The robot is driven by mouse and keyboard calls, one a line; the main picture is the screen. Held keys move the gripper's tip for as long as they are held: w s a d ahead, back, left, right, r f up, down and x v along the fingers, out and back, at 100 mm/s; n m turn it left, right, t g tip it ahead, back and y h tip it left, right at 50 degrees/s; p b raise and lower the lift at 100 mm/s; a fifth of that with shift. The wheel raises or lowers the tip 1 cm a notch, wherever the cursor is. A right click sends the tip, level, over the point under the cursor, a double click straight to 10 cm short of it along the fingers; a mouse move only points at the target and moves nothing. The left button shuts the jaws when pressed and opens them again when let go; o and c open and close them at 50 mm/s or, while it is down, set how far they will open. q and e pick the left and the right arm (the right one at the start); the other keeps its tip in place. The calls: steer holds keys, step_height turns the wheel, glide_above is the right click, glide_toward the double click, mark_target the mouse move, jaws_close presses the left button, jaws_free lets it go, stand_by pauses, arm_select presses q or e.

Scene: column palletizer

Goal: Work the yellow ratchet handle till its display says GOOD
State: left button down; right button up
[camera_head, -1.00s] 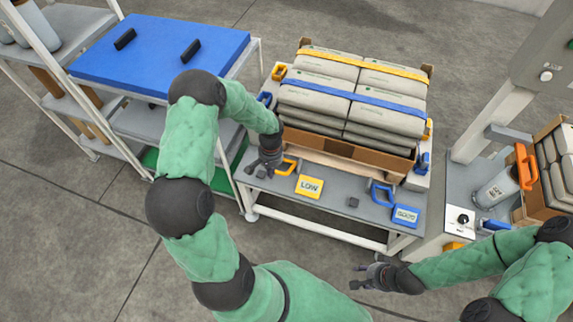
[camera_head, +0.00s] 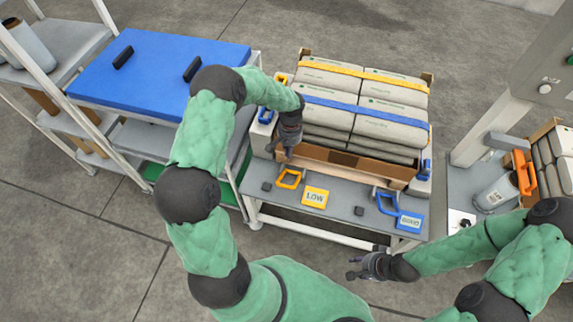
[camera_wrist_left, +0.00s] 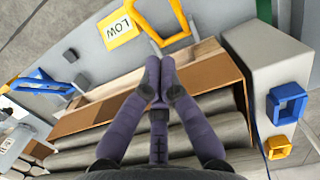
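The yellow ratchet handle (camera_head: 290,179) is a loop at the front of the pallet station, left of its yellow display (camera_head: 315,197), which reads LOW. In the left wrist view the handle (camera_wrist_left: 187,18) and the LOW display (camera_wrist_left: 118,29) are at the top. My left gripper (camera_head: 286,153) is over the carton's front edge, just behind the handle. In the left wrist view its fingertips (camera_wrist_left: 160,68) are together, near the handle's base but not around the loop; nothing shows between them. My right gripper (camera_head: 353,267) hangs in front of the station, empty, its fingers apart.
A carton of strapped sacks (camera_head: 365,100) stands behind the handle. A blue handle (camera_head: 387,204) and blue display (camera_head: 409,222), seemingly reading GOOD, are to the right. A blue-topped table (camera_head: 160,70) is at left. An orange handle (camera_head: 523,172) is at far right.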

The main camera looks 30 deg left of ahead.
arm_select(q)
steer(key=s+d+f+b, duration=0.1)
steer(key=s+f+b, duration=0.2)
steer(key=f, duration=0.8)
steer(key=shift+s+f, duration=0.35)
steer(key=shift+s, duration=0.15)
steer(key=shift+f, duration=0.1)
